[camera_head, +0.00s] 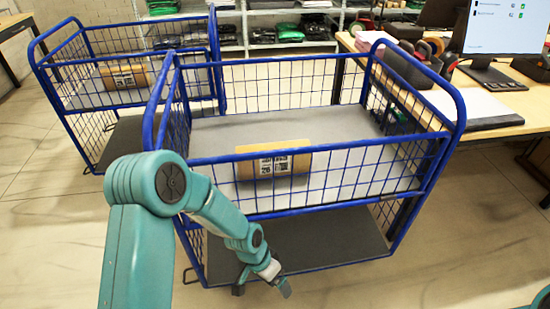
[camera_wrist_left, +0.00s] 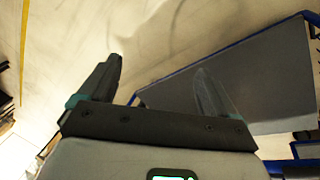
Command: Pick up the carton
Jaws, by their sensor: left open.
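A brown carton (camera_head: 283,163) with black-and-white printed labels lies in the upper basket of the near blue wire cart (camera_head: 305,62), behind its front mesh. A second, similar brown carton (camera_head: 122,78) lies in the far blue cart (camera_head: 50,78). I cannot tell which one the task means. My left gripper (camera_head: 262,288) is low in front of the near cart, beside its lower shelf and below the basket. The left wrist view shows its two fingers (camera_wrist_left: 158,72) apart with nothing between them. My right gripper is not in view.
The near cart's raised mesh front and blue rails stand between my left arm and the carton. A wooden desk (camera_head: 508,103) with a monitor (camera_head: 505,30) is at the right. Shelves with dark packages (camera_head: 275,36) stand behind.

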